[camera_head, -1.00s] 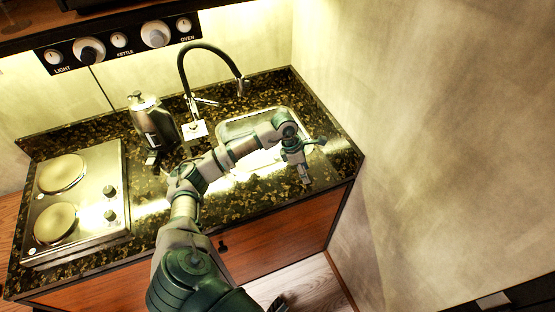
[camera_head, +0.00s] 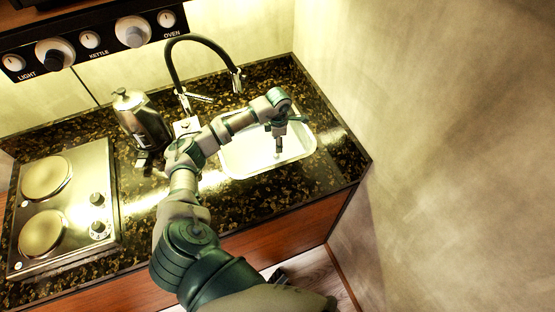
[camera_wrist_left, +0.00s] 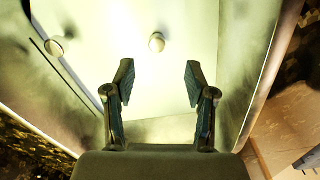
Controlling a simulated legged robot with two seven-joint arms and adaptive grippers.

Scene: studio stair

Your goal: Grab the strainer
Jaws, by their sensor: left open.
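My left gripper (camera_head: 279,148) reaches down into the white sink basin (camera_head: 240,165) in the head view, its fingers pointing at the basin floor. In the left wrist view my left gripper (camera_wrist_left: 158,80) is open, with nothing between its fingers. Beyond the fingertips, a small round knob-like piece (camera_wrist_left: 156,42) sits on the pale basin surface. A second round piece (camera_wrist_left: 55,45) shows near the basin's edge at the left. I cannot tell which of these is the strainer. No strainer can be made out in the head view. My right gripper is not clearly in view.
The black faucet (camera_head: 205,43) arches behind the basin. A plain wall (camera_head: 430,130) closes off the right side. Dark speckled counter (camera_head: 335,165) surrounds the basin.

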